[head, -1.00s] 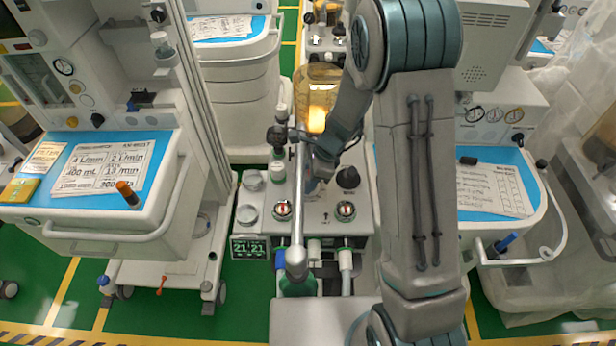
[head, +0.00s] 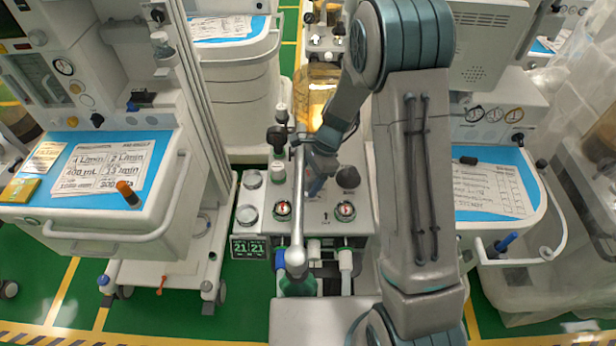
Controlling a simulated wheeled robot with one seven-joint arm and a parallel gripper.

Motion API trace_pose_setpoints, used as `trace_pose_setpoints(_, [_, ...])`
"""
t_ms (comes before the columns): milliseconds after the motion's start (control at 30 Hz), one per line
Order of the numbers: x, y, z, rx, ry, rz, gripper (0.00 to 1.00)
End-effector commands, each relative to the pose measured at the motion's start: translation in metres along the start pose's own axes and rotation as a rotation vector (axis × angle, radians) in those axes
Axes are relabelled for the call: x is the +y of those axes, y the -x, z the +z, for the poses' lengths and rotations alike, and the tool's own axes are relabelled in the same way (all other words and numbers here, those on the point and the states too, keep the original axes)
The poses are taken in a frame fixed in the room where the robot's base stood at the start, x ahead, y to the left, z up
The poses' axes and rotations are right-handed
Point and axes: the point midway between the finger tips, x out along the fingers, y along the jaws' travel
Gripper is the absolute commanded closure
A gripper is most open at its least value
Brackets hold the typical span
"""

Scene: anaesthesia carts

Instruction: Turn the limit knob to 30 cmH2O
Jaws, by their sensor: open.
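The central unit (head: 325,228) has a grey top panel in front of me. A black knob (head: 348,177) stands on its right side, and a dark knob or valve (head: 278,137) stands at its upper left. I cannot tell which is the limit knob, and no cmH2O scale is readable. My gripper (head: 315,188) points down over the panel, between these two, left of the black knob and apart from it. Its fingers are small and partly hidden by my wrist; they look empty.
Two round gauges (head: 345,210) sit on the panel's front. A silver tube (head: 298,200) runs along the gripper's left side. A green display (head: 248,247) reads 21 and 21. Carts with blue tops (head: 165,140) stand left and right (head: 470,205). A clear bellows canister (head: 318,85) stands behind.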

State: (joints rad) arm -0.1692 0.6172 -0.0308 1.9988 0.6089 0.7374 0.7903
Motion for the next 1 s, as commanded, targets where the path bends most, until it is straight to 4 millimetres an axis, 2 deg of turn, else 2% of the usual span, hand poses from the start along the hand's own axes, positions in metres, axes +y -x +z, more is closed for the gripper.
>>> trace_pose_setpoints(133, [-0.001,0.005,0.0,0.001,0.001,-0.002,0.37])
trace_pose_setpoints(233, [-0.001,0.018,-0.001,0.002,0.002,-0.004,0.37])
trace_pose_setpoints(500, [-0.001,0.076,-0.001,0.002,0.0,-0.006,0.37])
trace_pose_setpoints(700, [-0.001,0.107,0.0,0.0,0.001,-0.002,0.37])
trace_pose_setpoints(833, [0.0,0.118,0.0,0.001,0.001,-0.001,0.37])
trace_pose_setpoints(1000, [0.0,0.12,0.0,0.0,0.0,0.001,0.37])
